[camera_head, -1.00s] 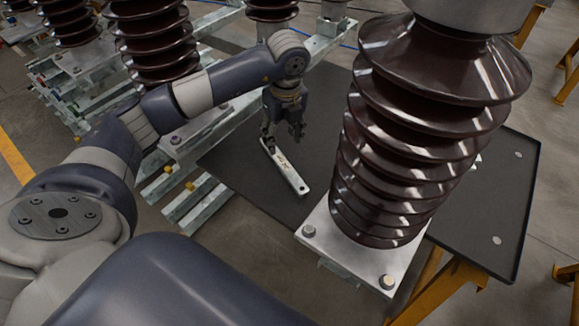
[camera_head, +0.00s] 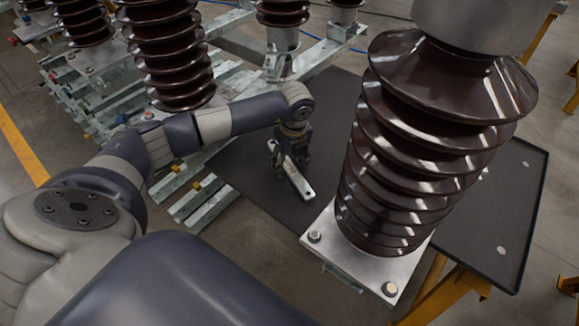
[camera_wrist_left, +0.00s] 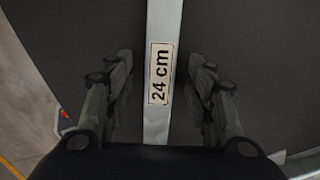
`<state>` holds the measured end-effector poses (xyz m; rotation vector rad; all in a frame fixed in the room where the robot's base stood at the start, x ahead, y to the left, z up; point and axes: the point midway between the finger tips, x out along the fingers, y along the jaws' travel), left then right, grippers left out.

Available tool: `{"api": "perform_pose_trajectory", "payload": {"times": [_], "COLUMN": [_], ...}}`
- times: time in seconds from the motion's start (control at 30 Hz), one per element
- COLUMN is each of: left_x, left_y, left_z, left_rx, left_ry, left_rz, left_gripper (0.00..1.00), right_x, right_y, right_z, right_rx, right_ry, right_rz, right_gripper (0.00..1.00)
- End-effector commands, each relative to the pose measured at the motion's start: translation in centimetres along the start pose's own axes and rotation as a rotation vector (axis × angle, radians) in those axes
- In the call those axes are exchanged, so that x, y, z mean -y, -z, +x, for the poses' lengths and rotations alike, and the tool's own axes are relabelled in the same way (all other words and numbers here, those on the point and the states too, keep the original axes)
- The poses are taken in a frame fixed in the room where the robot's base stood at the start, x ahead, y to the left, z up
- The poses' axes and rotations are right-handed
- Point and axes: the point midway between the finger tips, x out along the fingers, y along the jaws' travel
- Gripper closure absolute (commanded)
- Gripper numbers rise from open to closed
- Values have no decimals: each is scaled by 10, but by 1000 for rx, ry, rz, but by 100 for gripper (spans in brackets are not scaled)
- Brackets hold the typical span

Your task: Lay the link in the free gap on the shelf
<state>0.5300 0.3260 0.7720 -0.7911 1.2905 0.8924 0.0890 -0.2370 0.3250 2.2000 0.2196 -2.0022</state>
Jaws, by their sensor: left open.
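The link (camera_head: 301,186) is a flat, light metal bar lying on a dark flat surface (camera_head: 252,190), left of the big brown insulator. In the left wrist view the link (camera_wrist_left: 163,30) runs lengthwise up the middle, with a "24 cm" label on it. My left gripper (camera_head: 291,163) is low over the link and hides part of it. In the left wrist view the left gripper (camera_wrist_left: 160,68) is open, with one finger on each side of the link and a gap on both sides. My right gripper is in neither view. I cannot make out a free gap on a shelf.
A large brown ribbed insulator (camera_head: 425,130) on a square metal base plate (camera_head: 345,262) stands close on the right and hides part of the dark surface. Galvanized frames (camera_head: 190,205) with more insulators (camera_head: 165,50) stand at the left and back. Yellow trestle legs (camera_head: 440,290) show below.

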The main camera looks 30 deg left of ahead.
Motion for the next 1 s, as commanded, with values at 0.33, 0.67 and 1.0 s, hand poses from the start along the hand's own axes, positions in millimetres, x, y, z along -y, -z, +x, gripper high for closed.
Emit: {"api": "perform_pose_trajectory", "payload": {"times": [0.33,0.67,1.0], "left_x": [0,1,2], "left_y": [0,-1,-4], "left_z": [0,-3,-25], "left_rx": [0,2,4], "left_ry": [0,4,7], "left_rz": [0,-1,-2], "left_gripper": [100,100,100], "right_x": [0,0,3], "right_y": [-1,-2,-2], "right_z": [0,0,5], "right_rx": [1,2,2], "right_ry": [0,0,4], "right_rz": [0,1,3], "right_gripper": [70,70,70]}}
